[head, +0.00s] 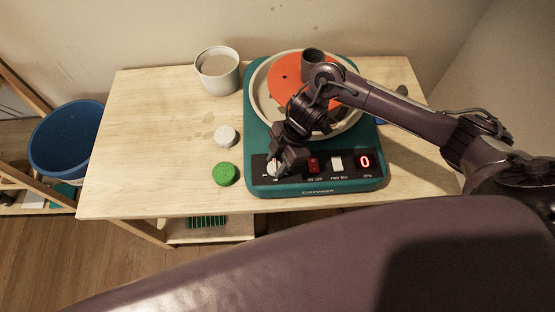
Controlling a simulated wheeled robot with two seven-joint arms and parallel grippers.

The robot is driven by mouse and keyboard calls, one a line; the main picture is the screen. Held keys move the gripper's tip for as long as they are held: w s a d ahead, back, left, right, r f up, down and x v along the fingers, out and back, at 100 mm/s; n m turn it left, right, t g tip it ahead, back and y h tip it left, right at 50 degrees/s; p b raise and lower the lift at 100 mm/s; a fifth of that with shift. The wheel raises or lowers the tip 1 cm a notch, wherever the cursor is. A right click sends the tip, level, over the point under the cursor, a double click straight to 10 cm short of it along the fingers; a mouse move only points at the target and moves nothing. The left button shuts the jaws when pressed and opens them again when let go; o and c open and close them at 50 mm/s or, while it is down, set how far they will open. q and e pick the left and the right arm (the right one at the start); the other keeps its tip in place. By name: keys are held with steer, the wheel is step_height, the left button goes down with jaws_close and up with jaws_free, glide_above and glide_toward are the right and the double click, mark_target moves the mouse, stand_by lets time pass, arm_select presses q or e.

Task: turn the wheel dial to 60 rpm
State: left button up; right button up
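The teal pottery wheel (256,135) stands on the wooden table, with an orange-red wheel head (284,75) in its pale basin. Its black front panel carries a pale dial (272,168) at the left, a red switch (313,165), a white switch (336,163) and a red display (365,161) reading 0. My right gripper (279,170) is at the dial, pointing down, and partly covers it. I cannot tell whether its fingers are closed on the dial. My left gripper is not in view.
A grey-white cup (218,71) stands at the back of the table (150,140). A white round piece (226,136) and a green round sponge (225,174) lie left of the wheel. A blue bucket (66,140) stands at far left. The table's left part is clear.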

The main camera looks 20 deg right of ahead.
steer(key=c, duration=0.4)
steer(key=shift+s+r+m+p, duration=0.15)
steer(key=shift+r+m+p, duration=0.1)
steer(key=shift+m+p, duration=0.8)
steer(key=shift+c, duration=0.2)
steer(key=m+t+p, duration=0.1)
steer(key=m+p, duration=0.1)
steer(key=p, duration=0.1)
steer(key=m+t+p, duration=0.1)
steer(key=m+p, duration=0.2)
steer(key=p, duration=0.1)
steer(key=shift+s+m+t+h, duration=0.2)
steer(key=shift+m+t+h, duration=0.1)
steer(key=shift+m+t, duration=0.1)
arm_select(q)
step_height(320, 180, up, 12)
steer(key=p, duration=0.3)
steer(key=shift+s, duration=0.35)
arm_select(e)
steer(key=shift+a+f+m+t+h, duration=0.1)
steer(key=shift+m+t+h, duration=0.2)
steer(key=shift+m, duration=0.7)
steer(key=shift+a+f+m+t+h, duration=0.1)
steer(key=shift+m+t+h, duration=0.15)
steer(key=shift+m, duration=0.7)
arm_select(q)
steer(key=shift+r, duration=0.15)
arm_select(e)
steer(key=o, duration=1)
